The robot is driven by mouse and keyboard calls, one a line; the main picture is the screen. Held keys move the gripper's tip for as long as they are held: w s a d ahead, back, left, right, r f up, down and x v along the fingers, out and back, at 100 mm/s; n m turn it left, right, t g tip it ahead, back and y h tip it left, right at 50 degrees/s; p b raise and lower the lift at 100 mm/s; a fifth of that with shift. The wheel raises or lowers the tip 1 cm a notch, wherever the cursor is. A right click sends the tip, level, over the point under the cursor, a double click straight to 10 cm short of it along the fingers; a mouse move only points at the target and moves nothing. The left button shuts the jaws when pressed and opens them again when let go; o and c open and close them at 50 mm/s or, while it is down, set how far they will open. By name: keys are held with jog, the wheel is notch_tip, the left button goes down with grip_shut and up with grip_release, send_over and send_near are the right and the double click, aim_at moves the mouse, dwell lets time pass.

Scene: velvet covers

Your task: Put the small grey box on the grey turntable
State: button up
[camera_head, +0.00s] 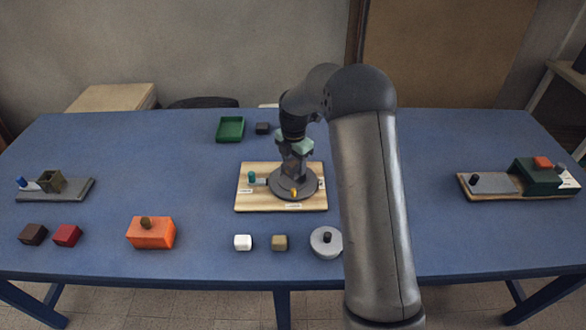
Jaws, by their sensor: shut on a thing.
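The small dark grey box (263,128) sits on the blue table at the back, just right of a green tray. The grey turntable (280,191) is a round disc on a light wooden board (256,204). A small yellow peg (294,192) stands on the disc. My gripper (294,182) points down over the turntable. It appears shut on the yellow peg, though its own fingers partly hide the contact. The grey box is apart from the turntable.
A teal knob (252,176) stands on the board's left. The green tray (230,129) is behind. Orange block (150,233), white block (243,242), tan block (280,242) and round grey lidded piece (325,243) line the front. Fixtures stand at both sides.

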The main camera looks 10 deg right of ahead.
aim_at(293, 163)
jog(key=shift+w+a+f, duration=0.1)
jog(key=shift+w+f, duration=0.1)
jog(key=shift+f, duration=1.6)
jog(key=shift+f, duration=0.1)
jog(key=o, duration=1.1)
jog(key=shift+c, duration=0.2)
